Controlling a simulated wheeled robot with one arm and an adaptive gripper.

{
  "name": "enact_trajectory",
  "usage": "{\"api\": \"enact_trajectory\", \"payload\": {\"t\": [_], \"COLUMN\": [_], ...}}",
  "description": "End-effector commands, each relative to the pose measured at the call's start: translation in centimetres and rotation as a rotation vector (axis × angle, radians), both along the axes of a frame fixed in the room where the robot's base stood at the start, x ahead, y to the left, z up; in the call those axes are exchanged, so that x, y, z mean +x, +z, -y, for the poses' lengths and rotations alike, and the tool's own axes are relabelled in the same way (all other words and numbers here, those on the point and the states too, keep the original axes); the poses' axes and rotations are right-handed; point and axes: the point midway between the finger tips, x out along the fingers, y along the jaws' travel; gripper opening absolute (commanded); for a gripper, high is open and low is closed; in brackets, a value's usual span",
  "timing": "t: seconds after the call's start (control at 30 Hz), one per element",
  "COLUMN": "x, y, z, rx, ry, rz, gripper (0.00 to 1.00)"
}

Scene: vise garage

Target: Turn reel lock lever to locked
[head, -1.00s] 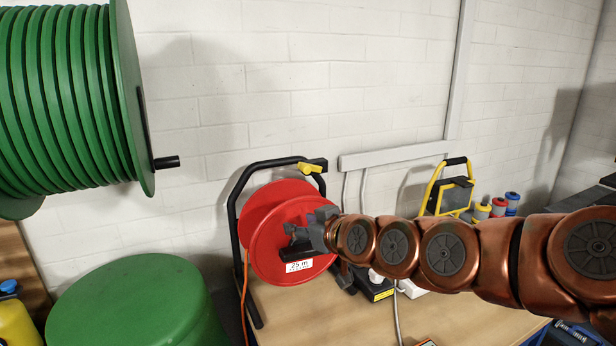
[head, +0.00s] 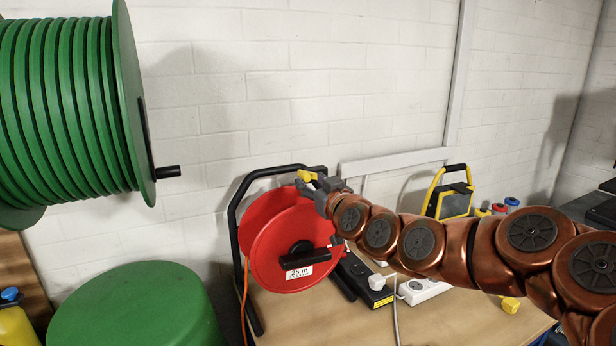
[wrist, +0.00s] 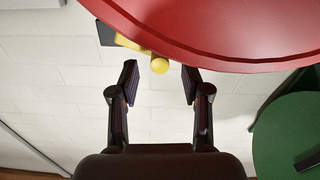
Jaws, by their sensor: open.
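The red cable reel (head: 265,245) stands on the workbench in a black tube frame (head: 234,205), with a "25 m" label on its face. The yellow lock lever (head: 307,176) sits at the top right of the frame. My gripper (head: 311,185) is at the lever in the head view, partly overlapping it. In the wrist view my gripper (wrist: 159,84) is open, its two fingers apart. The lever's round yellow end (wrist: 159,66) shows just beyond the fingertips, between their lines, with the red reel disc (wrist: 220,30) close by. Contact with the lever cannot be told.
A large green hose reel (head: 70,110) with a black crank hangs at the upper left. A green drum (head: 130,305) stands below it. A power strip (head: 420,290), a yellow work light (head: 452,200) and bottles lie to the right on the bench (head: 350,320).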

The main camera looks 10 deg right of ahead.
Motion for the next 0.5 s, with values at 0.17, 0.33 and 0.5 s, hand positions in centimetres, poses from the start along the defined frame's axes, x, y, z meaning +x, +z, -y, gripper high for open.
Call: {"api": "enact_trajectory", "payload": {"t": [0.17, 0.33, 0.5], "x": [1.6, 2.3, 2.4], "y": [0.2, 0.0, 0.0], "z": [-0.3, -0.5, -0.5], "rx": [0.000, 0.000, 0.000], "ry": [0.000, 0.001, 0.000], "rz": [0.001, -0.001, -0.001], "gripper": [0.47, 0.47, 0.47]}}
